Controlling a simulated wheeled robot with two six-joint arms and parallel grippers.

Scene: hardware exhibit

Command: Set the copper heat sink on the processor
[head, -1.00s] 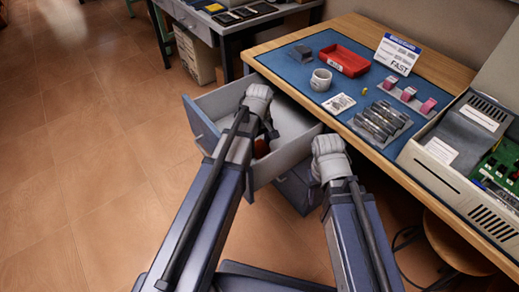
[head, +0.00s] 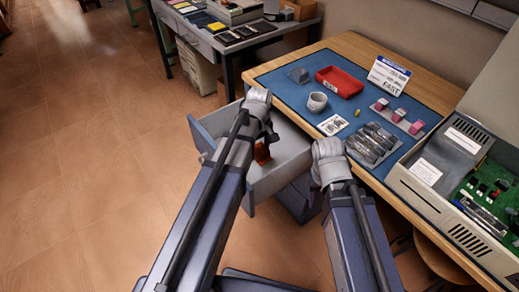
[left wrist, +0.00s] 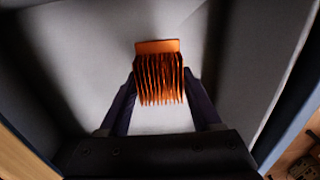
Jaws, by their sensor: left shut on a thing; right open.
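The copper heat sink (left wrist: 160,75) is orange with many thin fins and a flat plate at one end. My left gripper (left wrist: 160,92) is shut on its sides, one finger on each side. In the head view the heat sink (head: 262,153) shows as a small orange patch below my left gripper (head: 265,140), over the open grey drawer (head: 277,180). My right gripper (head: 330,165) is open beside the drawer's right end; its fingertips are mostly hidden. The green circuit board (head: 490,185) lies in the open computer case at the right. I cannot clearly make out the processor on it.
The computer case (head: 420,190) has raised walls. Floor is clear at left.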

